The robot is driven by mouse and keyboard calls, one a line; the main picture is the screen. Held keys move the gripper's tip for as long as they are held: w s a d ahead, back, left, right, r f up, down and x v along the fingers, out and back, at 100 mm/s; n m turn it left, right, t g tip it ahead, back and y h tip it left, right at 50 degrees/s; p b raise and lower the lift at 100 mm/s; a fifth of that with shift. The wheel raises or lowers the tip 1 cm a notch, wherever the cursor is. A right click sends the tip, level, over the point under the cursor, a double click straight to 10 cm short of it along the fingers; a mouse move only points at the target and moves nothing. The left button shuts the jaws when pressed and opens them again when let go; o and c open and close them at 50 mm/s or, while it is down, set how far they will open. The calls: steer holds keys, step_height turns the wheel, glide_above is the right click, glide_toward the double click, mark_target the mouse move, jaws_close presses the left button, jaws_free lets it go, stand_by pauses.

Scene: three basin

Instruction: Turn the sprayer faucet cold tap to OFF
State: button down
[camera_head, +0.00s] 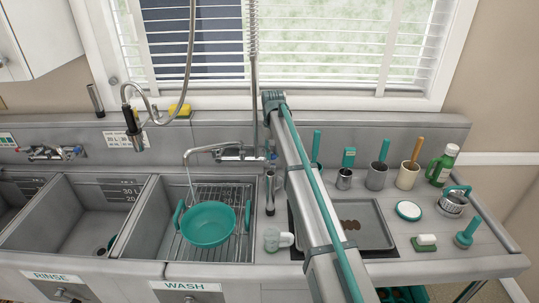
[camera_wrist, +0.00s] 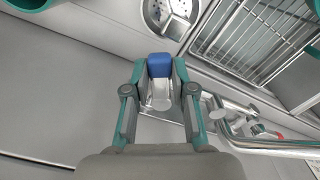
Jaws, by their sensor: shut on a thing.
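The sprayer faucet stands behind the wash basin in the head view; its chrome body (camera_head: 235,153) is at the back wall and its tall riser (camera_head: 253,60) goes up past the window. A thin stream of water falls from the spout (camera_head: 195,151) toward a teal colander. In the wrist view my gripper (camera_wrist: 160,75) has its two teal fingers closed on the blue-capped cold tap (camera_wrist: 159,63). Chrome pipework (camera_wrist: 235,125) and a red mark (camera_wrist: 278,135) show to the right. In the head view my arm hides much of the tap area.
The teal colander (camera_head: 208,224) sits on a wire rack in the wash basin (camera_head: 145,225). Utensil cups, a grey tray (camera_head: 370,228) and a green bottle (camera_head: 442,165) stand on the right counter.

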steer(key=shift+w+d+n+b, duration=0.35)
steer(key=shift+w+n, duration=0.4)
steer(key=shift+n, duration=1.3)
steer(key=shift+w+d+n+b, duration=0.35)
steer(key=shift+w+n, duration=0.35)
steer(key=shift+n, duration=1.3)
steer(key=shift+w+d+n+b, duration=0.35)
steer(key=shift+w+n, duration=0.4)
steer(key=shift+n, duration=1.3)
steer(key=c, duration=1)
jaws_free()
steer(key=shift+o, duration=0.2)
steer(key=shift+r, duration=0.15)
step_height(320, 180, up, 12)
